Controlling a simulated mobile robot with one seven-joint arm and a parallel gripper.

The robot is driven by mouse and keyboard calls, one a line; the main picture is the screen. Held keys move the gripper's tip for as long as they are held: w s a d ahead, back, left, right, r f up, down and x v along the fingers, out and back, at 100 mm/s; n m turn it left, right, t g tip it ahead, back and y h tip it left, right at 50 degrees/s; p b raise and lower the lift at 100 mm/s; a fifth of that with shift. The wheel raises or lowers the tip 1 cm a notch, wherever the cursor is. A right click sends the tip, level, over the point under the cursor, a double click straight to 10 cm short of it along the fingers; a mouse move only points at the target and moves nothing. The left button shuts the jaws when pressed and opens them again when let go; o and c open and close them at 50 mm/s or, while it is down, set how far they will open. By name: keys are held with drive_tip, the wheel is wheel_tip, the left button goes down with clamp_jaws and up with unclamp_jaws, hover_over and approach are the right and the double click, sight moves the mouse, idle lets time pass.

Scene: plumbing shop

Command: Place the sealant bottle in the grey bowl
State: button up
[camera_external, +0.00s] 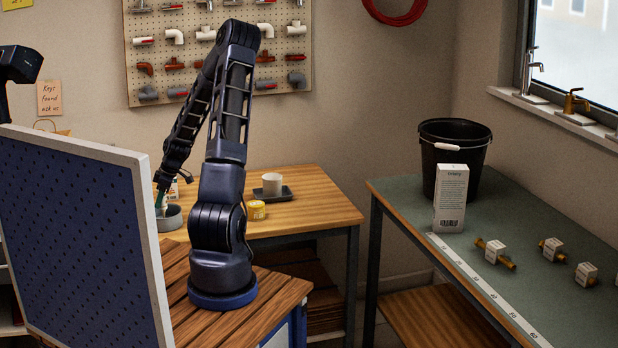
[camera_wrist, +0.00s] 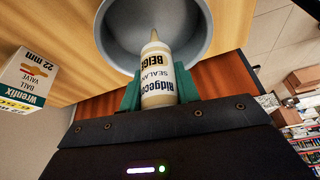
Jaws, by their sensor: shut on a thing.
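The sealant bottle (camera_wrist: 157,80) is cream with a white label reading "Ridgecoat Sealant Beige" and a tapered nozzle. My gripper (camera_wrist: 160,95) is shut on it, with a green finger on each side. The grey bowl (camera_wrist: 205,45) lies beyond the bottle in the wrist view, and the nozzle overlaps its inside there. In the external view the bowl (camera_external: 172,218) stands on the wooden table's left part, partly hidden by the blue panel. My gripper (camera_external: 160,199) points down at the bowl. Whether the bottle touches the bowl is unclear.
A Wrenfix ball valve box (camera_wrist: 28,82) stands near the bowl. A white cup (camera_external: 272,183) on a dark tray (camera_external: 284,194) and a yellow tin (camera_external: 256,210) are farther right on the table. A blue perforated panel (camera_external: 80,235) stands in the left foreground.

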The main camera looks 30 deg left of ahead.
drive_tip(key=shift+f, duration=0.55)
drive_tip(key=o, duration=1)
drive_tip(key=shift+f, duration=0.15)
drive_tip(key=v, duration=1.2)
